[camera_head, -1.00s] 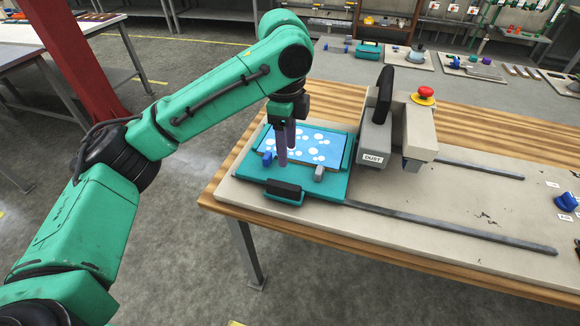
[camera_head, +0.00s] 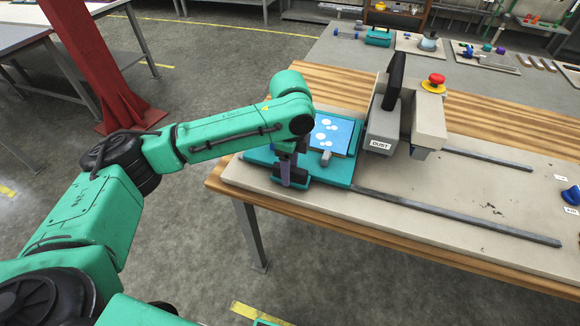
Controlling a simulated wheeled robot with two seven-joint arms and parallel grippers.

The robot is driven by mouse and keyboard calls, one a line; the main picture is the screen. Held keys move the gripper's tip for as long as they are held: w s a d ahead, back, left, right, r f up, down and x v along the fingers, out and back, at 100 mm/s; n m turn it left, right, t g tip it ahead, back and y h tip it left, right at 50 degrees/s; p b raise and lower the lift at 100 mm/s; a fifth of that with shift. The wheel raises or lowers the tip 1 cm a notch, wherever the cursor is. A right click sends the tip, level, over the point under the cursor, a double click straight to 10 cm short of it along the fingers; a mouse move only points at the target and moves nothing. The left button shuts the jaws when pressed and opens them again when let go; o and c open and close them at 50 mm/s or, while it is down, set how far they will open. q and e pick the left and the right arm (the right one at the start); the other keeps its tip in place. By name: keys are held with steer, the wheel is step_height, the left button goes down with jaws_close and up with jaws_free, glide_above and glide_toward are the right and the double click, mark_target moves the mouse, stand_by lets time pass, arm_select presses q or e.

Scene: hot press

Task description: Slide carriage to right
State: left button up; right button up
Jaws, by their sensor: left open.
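The carriage (camera_head: 340,171) is a teal tray with a blue, white-spotted plate (camera_head: 334,133) on it. It sits at the left end of the rails, left of the press. Its dark front handle (camera_head: 299,180) is partly hidden by my left gripper. My left gripper (camera_head: 287,172) points down at this handle with its purple-grey fingers open. One finger shows in front of the handle; I cannot tell whether they touch it. My arm covers the left part of the carriage. My right gripper is not in view.
The press (camera_head: 383,128), marked DUST, with a black lever (camera_head: 395,80) and a red button (camera_head: 437,79), stands right of the carriage. Two rails (camera_head: 460,216) run right along the beige base, with clear room between them. A blue knob (camera_head: 571,195) is at the far right.

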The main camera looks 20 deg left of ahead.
arm_select(q)
steer(key=shift+c, duration=0.3)
jaws_close()
steer(key=shift+w+r, duration=0.1)
stand_by(1.0)
